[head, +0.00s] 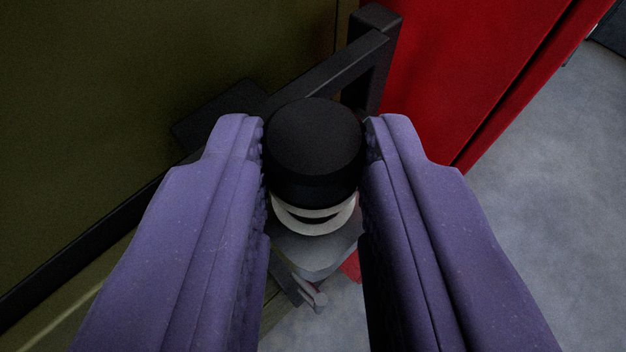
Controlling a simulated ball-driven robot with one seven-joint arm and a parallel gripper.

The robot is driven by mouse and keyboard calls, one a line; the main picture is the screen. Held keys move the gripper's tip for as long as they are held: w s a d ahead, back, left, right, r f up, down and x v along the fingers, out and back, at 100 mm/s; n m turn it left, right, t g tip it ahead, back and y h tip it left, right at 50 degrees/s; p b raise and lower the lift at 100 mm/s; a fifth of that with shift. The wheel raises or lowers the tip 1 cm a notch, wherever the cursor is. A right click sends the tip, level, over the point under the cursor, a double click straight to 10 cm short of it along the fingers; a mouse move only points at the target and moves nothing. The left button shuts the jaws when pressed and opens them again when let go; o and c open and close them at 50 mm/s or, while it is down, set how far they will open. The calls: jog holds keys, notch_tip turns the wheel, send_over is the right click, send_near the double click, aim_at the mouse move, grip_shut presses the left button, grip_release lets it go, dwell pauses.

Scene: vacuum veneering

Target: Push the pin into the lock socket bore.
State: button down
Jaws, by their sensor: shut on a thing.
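The pin shows as a round black knob (314,140) with a pale, light-coloured ring (318,222) under it. My gripper (314,150) has two purple fingers, one on each side of the black knob, and is shut on it. Below the ring sits a grey block-like part (315,252), which may be the lock socket. Its bore is hidden behind the knob and ring. I cannot tell how deep the pin sits or whether it touches the socket.
A dark olive panel (120,110) fills the left side. A black bracket or handle (345,65) stands just behind the knob. A red panel (460,70) lies at the upper right. Bare grey floor (555,200) shows at the right. A small grey lever-like piece (312,293) is below.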

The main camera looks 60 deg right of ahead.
jog(key=shift+f+b, duration=0.35)
jog(key=shift+f, duration=0.25)
jog(key=c, duration=0.8)
grip_release()
jog(key=shift+s+r, duration=0.1)
jog(key=shift+a+r, duration=0.1)
jog(key=shift+a+r, duration=0.15)
jog(key=shift+a, duration=0.1)
jog(key=p+v, duration=0.1)
jog(key=v, duration=0.6)
jog(key=shift+s+p, duration=0.25)
jog(key=shift+p, duration=0.05)
